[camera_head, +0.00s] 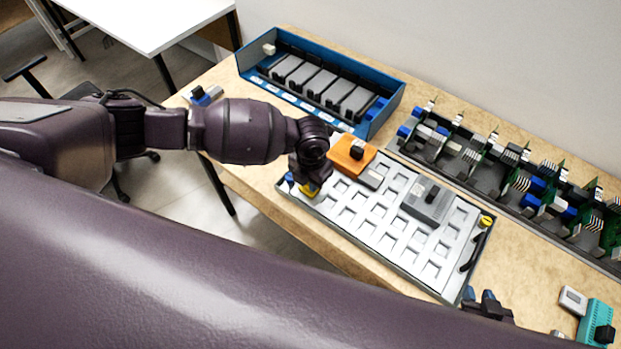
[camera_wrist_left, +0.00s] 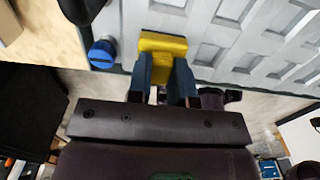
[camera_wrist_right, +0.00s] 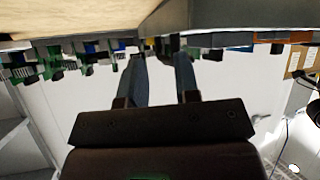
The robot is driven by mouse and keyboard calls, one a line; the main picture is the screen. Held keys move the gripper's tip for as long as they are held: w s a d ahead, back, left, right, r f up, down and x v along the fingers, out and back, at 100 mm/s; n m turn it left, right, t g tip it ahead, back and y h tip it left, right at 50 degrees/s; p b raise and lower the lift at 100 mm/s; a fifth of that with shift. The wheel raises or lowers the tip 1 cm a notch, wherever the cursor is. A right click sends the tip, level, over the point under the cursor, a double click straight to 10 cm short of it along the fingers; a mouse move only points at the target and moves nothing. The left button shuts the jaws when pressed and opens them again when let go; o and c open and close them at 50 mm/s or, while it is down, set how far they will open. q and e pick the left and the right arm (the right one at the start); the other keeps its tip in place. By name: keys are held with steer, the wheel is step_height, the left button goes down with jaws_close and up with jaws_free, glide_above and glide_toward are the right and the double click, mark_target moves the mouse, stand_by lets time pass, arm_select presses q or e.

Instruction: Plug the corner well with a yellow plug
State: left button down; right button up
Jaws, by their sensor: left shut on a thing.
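A light grey tray with square wells (camera_head: 330,207) lies on the table. My left gripper (camera_head: 308,188) is over its left corner, shut on a yellow plug (camera_head: 309,192). In the left wrist view the yellow plug (camera_wrist_left: 162,45) sits between the fingertips (camera_wrist_left: 162,72), over the tray's edge row next to a blue round knob (camera_wrist_left: 103,52). The plug covers the corner well, and I cannot tell whether it is seated or just above. My right gripper (camera_head: 487,298) is low beside the tray's near right edge. In the right wrist view its fingers (camera_wrist_right: 157,62) are apart and empty.
An orange block (camera_head: 346,160) and a grey block (camera_head: 425,207), each with a black knob, sit on the tray. A blue bin (camera_head: 392,105) with grey modules stands behind. A rack of circuit boards (camera_head: 500,180) runs along the wall. A teal block (camera_head: 596,318) lies at right.

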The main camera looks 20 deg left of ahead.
arm_select(q)
steer(key=shift+f, duration=0.15)
arm_select(e)
steer(key=shift+f, duration=0.1)
arm_select(q)
steer(key=c, duration=0.9)
jaws_free()
steer(key=shift+c, duration=0.2)
steer(key=c, duration=0.4)
